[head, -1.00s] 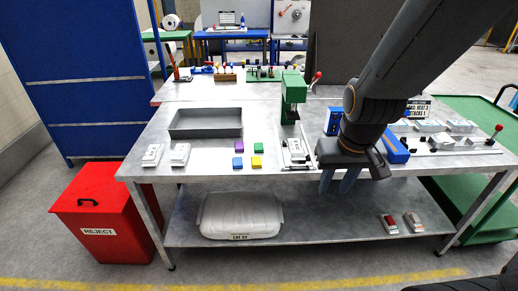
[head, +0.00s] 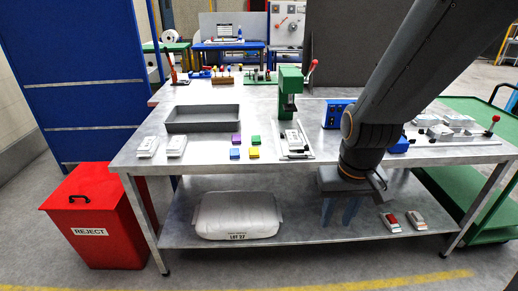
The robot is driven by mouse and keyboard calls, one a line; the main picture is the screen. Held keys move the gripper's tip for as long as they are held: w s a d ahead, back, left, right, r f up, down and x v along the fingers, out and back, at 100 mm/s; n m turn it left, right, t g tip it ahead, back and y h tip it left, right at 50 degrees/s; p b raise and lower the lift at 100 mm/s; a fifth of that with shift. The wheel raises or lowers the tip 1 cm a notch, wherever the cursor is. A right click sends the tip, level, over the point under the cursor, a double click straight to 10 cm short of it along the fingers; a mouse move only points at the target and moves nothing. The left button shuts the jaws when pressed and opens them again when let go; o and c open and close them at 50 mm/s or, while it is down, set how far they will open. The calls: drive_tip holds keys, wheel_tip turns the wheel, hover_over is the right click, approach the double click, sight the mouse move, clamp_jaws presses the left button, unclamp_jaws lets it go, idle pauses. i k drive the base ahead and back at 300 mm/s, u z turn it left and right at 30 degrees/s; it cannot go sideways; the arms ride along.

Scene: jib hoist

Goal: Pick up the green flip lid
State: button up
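The green flip lid (head: 256,140) looks like a small green square piece lying on the metal workbench. It sits in a small cluster with a purple piece (head: 236,139), a blue piece (head: 235,154) and a yellow piece (head: 254,153). My gripper (head: 339,212) points down in front of the bench's front edge, to the right of the lid and nearer the camera. Its two blue-grey fingers are apart with nothing seen between them. The green lid is fully visible and apart from the gripper.
A green press (head: 290,92) with a white part in its fixture stands right of the lids. A grey tray (head: 203,119) and two white cases (head: 162,147) are to the left.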

sight(256, 140)
drive_tip(key=z, duration=0.65)
drive_tip(key=i, duration=1.45)
drive_tip(key=u, duration=1.3)
drive_tip(key=i, duration=0.45)
drive_tip(key=u, duration=0.5)
